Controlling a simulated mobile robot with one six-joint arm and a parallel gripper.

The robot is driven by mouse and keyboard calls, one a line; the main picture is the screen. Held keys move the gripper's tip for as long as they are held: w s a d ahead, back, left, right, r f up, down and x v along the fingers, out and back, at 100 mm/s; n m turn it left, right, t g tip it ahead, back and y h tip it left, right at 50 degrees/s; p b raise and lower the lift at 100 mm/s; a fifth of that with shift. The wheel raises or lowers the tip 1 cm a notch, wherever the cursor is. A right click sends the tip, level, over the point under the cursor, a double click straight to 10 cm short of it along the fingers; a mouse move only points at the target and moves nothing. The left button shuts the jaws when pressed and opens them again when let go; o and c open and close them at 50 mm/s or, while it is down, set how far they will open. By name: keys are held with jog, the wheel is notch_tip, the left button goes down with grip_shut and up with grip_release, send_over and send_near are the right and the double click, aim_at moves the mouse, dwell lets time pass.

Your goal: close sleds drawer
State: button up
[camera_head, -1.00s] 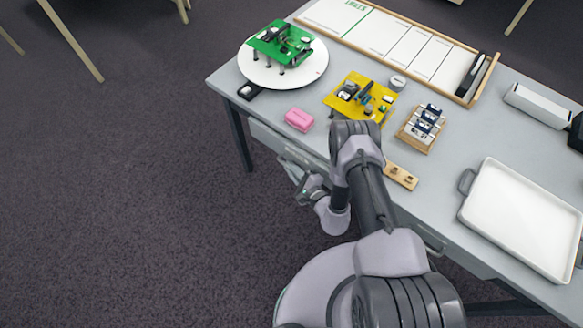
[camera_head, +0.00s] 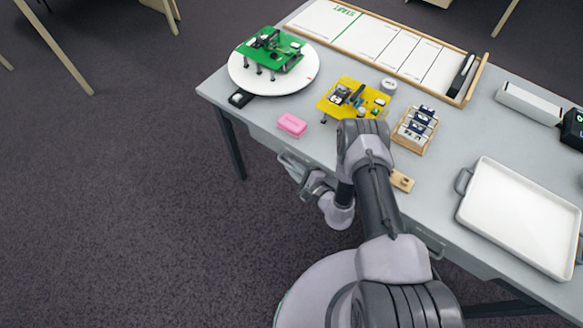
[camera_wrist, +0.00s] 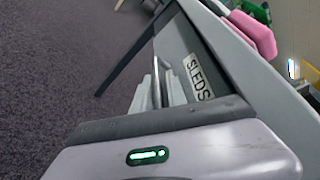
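The sleds drawer (camera_wrist: 187,58) is set under the table's front edge, and its front carries a white label reading SLEDS (camera_wrist: 198,79). A metal bar handle (camera_wrist: 156,82) stands out from that front in the wrist view. My gripper (camera_wrist: 157,96) is at the handle, with pale fingers close around or beside it; I cannot tell whether they touch it or are shut. In the head view my gripper (camera_head: 291,167) is low at the table's front edge, partly hidden by my wrist. The drawer front looks close to the table edge; any small gap is hard to judge.
On the table (camera_head: 330,150) stand a pink box (camera_head: 292,124), a yellow board (camera_head: 352,98), a green board (camera_head: 270,50) on a white turntable (camera_head: 245,78), a wooden rack (camera_head: 414,131) and a white tray (camera_head: 515,215). The floor left of the table is clear.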

jog(key=shift+w, duration=0.1)
jog(key=p+v, duration=0.8)
jog(key=v, duration=0.9)
jog(key=shift+s+r+p, duration=0.2)
jog(key=shift+s+p, duration=0.1)
jog(key=shift+p, duration=0.05)
jog(key=shift+d, duration=0.1)
